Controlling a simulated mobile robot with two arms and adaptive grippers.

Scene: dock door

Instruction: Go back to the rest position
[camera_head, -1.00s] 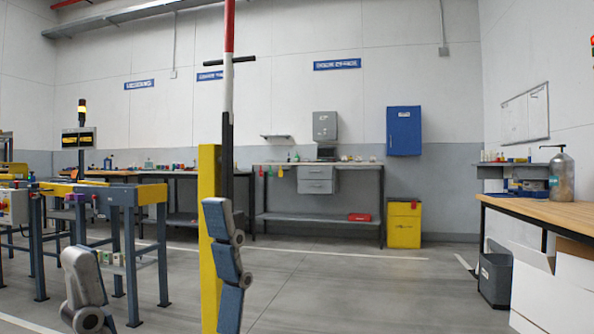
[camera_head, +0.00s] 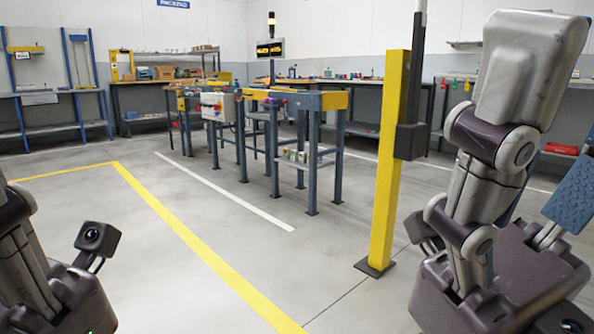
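My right gripper (camera_head: 562,120) is large and close at the right side, pointing upward. One grey jointed finger stands tall, and another finger with a blue textured pad leans off to the right edge. The two fingers are apart, with nothing seen between them. My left gripper (camera_head: 50,285) is at the lower left corner, with its small black camera beside it. Its fingertips are cut off by the picture's edge, so its opening is hidden.
A yellow post (camera_head: 390,160) with a dark box stands just left of my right gripper. A blue-legged conveyor table (camera_head: 315,135) is behind it. Workbenches (camera_head: 165,85) line the back. The floor (camera_head: 110,260) with a yellow line is clear in the front middle.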

